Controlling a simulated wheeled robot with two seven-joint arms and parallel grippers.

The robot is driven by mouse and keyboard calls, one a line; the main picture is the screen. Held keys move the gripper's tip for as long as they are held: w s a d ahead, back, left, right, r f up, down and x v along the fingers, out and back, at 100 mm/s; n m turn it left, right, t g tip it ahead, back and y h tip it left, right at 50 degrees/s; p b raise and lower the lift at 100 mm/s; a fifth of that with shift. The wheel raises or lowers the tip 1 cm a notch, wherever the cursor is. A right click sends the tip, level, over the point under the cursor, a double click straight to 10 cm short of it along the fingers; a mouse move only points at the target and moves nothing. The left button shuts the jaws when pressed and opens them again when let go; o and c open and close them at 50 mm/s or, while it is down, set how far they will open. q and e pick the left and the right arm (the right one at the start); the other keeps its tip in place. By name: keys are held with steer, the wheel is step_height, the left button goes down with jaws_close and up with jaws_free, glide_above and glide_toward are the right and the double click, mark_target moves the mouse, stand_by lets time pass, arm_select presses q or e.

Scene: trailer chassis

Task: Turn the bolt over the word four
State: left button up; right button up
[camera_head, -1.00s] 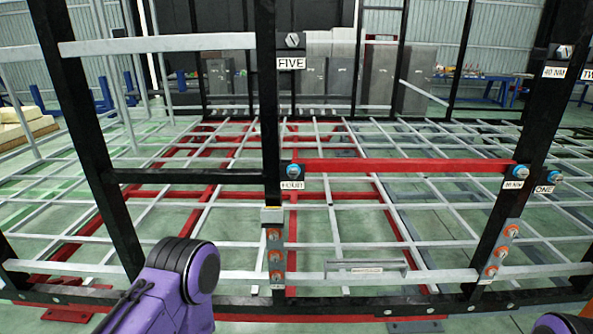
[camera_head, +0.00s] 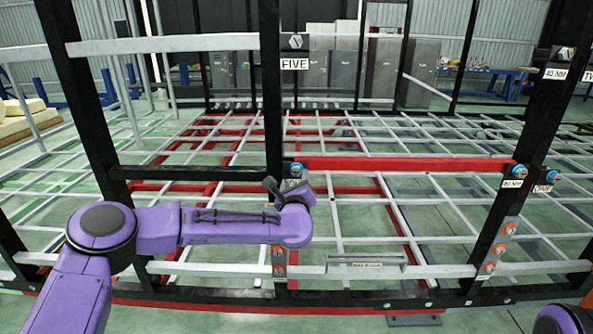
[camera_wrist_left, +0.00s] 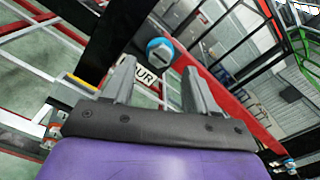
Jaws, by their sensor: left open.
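The bolt over the word FOUR (camera_head: 296,168) has a blue collar and a grey slotted head. It sits on the black upright at the left end of the red bar, and also shows in the left wrist view (camera_wrist_left: 160,50). The FOUR label (camera_wrist_left: 147,88) is partly hidden behind a finger in the wrist view and mostly behind my gripper in the head view. My left gripper (camera_wrist_left: 158,68) is open and empty, its two grey fingers apart. The bolt shows beyond the fingertips, nearer the left finger. In the head view the left gripper (camera_head: 282,186) is just below the bolt. My right gripper is not visible.
The red bar (camera_head: 400,164) runs right to another blue bolt (camera_head: 520,171). Black uprights and grey rails form a frame around the arm. Orange bolts (camera_head: 279,262) sit below the gripper. The FIVE label (camera_head: 294,64) and its bolt are higher up.

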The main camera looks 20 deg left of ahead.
mark_target(296, 173)
arm_select(q)
steer(key=p+x, duration=0.1)
steer(key=x, duration=0.2)
steer(key=shift+w+a, duration=0.15)
steer(key=shift+w, duration=0.25)
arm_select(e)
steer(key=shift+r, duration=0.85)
arm_select(q)
steer(key=c, duration=1.1)
steer(key=shift+o, duration=0.2)
steer(key=shift+f, duration=0.1)
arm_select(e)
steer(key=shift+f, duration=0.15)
